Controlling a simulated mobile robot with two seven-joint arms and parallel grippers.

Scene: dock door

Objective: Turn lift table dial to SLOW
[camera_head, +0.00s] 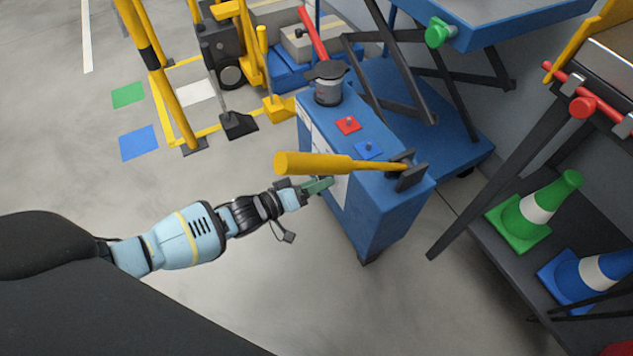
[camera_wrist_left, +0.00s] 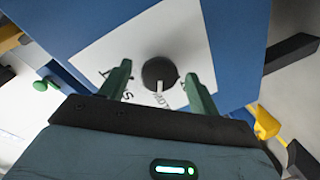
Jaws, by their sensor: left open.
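The dial is a round black knob (camera_wrist_left: 159,72) on a white label plate (camera_wrist_left: 150,42) on the blue lift table cabinet (camera_head: 392,222). A white mark shows at the knob's lower edge in the left wrist view, close to upside-down letters that look like part of SLOW. Other letters show at the left, partly hidden by a finger. My left gripper (camera_wrist_left: 158,75) is open, its green fingers on either side of the knob; I cannot tell whether they touch it. In the head view my left gripper (camera_head: 318,186) is at the cabinet's side and the dial is hidden.
A yellow handle (camera_head: 315,163) sticks out from the cabinet just above my left gripper. Red (camera_head: 348,125) and blue (camera_head: 368,149) pads lie on the cabinet top. A dark shelf with a green cone (camera_head: 540,208) and a blue cone (camera_head: 592,273) stands at the right.

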